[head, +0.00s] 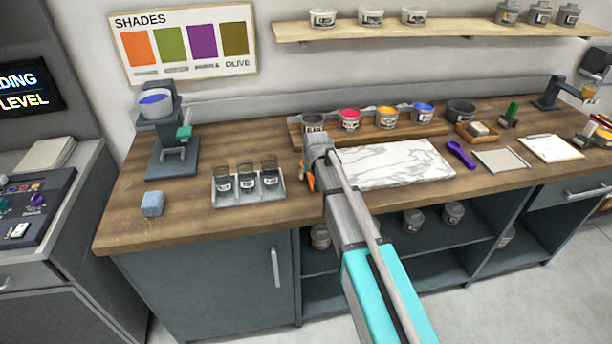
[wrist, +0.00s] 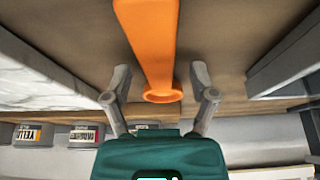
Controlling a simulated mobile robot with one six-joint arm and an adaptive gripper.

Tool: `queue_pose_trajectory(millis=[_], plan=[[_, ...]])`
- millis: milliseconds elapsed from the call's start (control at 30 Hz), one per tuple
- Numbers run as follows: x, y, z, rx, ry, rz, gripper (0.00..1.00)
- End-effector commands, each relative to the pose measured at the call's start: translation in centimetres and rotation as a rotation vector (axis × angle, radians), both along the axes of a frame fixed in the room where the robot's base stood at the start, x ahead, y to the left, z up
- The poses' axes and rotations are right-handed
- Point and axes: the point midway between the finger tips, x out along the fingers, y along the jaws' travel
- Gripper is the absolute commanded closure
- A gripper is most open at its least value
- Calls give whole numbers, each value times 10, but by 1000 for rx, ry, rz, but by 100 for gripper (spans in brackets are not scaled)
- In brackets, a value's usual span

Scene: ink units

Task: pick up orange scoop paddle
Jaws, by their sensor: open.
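The orange scoop paddle (wrist: 152,45) lies on the wooden worktop in the wrist view, its ring-shaped end towards me. In the head view only a small orange part of it (head: 310,181) shows beside my arm; the rest is hidden. My gripper (wrist: 160,78) is open, with one finger on each side of the paddle's near end. I see gaps between the fingers and the paddle. In the head view my gripper (head: 309,170) is mostly hidden behind my own wrist.
A tray of small jars (head: 213,198) stands just left of the paddle. A white marble slab (head: 395,165) lies to the right. Behind is a wooden rack with paint pots (head: 350,120). A purple scoop (head: 460,154) lies beyond the slab. The worktop's front edge is close.

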Motion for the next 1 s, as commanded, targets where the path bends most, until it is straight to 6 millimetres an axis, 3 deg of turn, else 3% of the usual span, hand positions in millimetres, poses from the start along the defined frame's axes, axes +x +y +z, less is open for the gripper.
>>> queue_pose_trajectory(millis=[900,933,1000], plan=[[0,0,-5,0,0,0,26],[0,0,-5,0,0,0,27],[0,0,-5,0,0,0,40]])
